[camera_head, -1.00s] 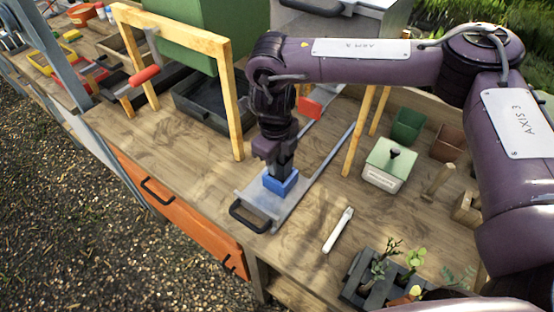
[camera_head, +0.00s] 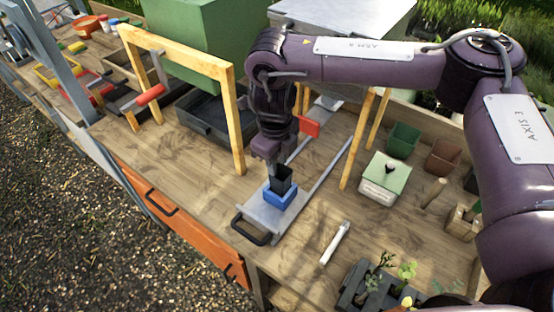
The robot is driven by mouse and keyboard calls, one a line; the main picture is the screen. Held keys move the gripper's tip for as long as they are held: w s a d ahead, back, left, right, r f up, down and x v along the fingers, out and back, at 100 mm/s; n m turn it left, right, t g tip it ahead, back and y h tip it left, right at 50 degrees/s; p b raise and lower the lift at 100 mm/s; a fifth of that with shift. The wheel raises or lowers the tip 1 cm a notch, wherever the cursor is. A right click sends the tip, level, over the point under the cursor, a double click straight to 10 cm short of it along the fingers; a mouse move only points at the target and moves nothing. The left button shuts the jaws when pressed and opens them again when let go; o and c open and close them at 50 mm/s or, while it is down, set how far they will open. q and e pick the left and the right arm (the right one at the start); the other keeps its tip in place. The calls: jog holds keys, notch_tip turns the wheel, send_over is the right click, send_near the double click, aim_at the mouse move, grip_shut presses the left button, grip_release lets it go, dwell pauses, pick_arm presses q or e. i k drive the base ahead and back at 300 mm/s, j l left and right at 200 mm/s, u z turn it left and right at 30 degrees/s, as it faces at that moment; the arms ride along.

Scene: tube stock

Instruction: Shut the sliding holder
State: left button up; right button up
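The sliding holder is a grey metal plate (camera_head: 261,214) with a black handle (camera_head: 250,231) at its front end. It sits out toward the front edge of the bench, and its thin rails (camera_head: 328,166) run back from it. A blue square socket (camera_head: 281,199) stands on the plate with a dark, open-topped square pot (camera_head: 281,178) upright in it. My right gripper (camera_head: 271,160) points down just behind and above the pot. Its fingertips are partly hidden, and whether they are open is unclear. My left gripper is out of view.
A red block (camera_head: 309,126) sits at the back of the rails. A wooden frame (camera_head: 238,130) stands left of them. A white stick (camera_head: 335,243), a lidded box (camera_head: 385,180) and a plant tray (camera_head: 364,284) lie to the right. The bench's left front is clear.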

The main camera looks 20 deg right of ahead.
aim_at(272, 214)
jog(key=k+j, duration=0.2)
jog(key=k, duration=0.3)
jog(key=k+j, duration=0.2)
jog(key=k, duration=0.25)
